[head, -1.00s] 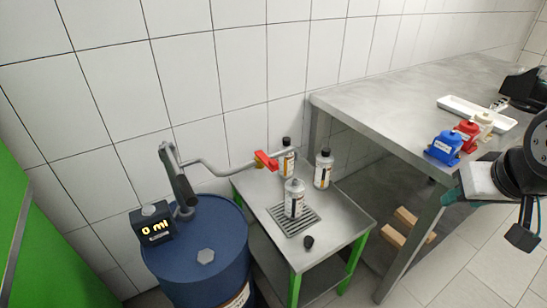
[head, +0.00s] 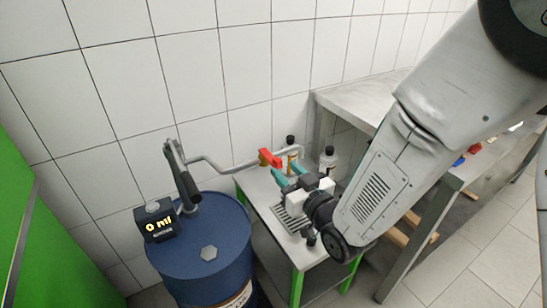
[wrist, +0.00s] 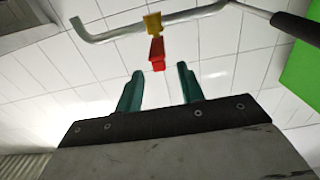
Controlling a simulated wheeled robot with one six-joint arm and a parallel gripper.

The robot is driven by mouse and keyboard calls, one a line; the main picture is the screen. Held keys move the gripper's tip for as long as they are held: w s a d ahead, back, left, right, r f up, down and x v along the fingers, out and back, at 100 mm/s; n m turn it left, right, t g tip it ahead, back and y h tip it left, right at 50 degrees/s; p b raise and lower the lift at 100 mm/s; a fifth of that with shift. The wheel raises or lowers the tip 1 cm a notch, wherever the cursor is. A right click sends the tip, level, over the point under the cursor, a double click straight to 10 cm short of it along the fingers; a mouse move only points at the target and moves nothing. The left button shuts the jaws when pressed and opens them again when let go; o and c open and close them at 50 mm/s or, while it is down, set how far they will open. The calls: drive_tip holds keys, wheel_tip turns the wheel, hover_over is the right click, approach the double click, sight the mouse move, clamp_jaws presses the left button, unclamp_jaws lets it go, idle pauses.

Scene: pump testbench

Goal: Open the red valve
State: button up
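The red valve handle (head: 269,159) sits on the brass fitting of a grey pipe (head: 222,165) above the small steel table. In the wrist view the red handle (wrist: 157,52) hangs from the yellow fitting (wrist: 153,23), just beyond and between my fingertips. My gripper (head: 290,176) is open, its two teal fingers apart and pointing at the handle, with nothing between them. The fingers also show apart in the wrist view (wrist: 160,82). I see no contact with the handle. A bottle below the pipe outlet is hidden behind my gripper.
A blue drum (head: 198,255) with a hand pump and a display reading 0 ml (head: 156,225) stands left of the small table (head: 262,240). Bottles (head: 328,160) stand at its back. A larger steel bench (head: 355,98) is behind my arm at right. White tiled wall lies behind.

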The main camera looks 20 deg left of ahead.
sight(275, 159)
drive_tip(key=x, duration=0.7)
drive_tip(key=shift+d, duration=0.15)
clamp_jaws()
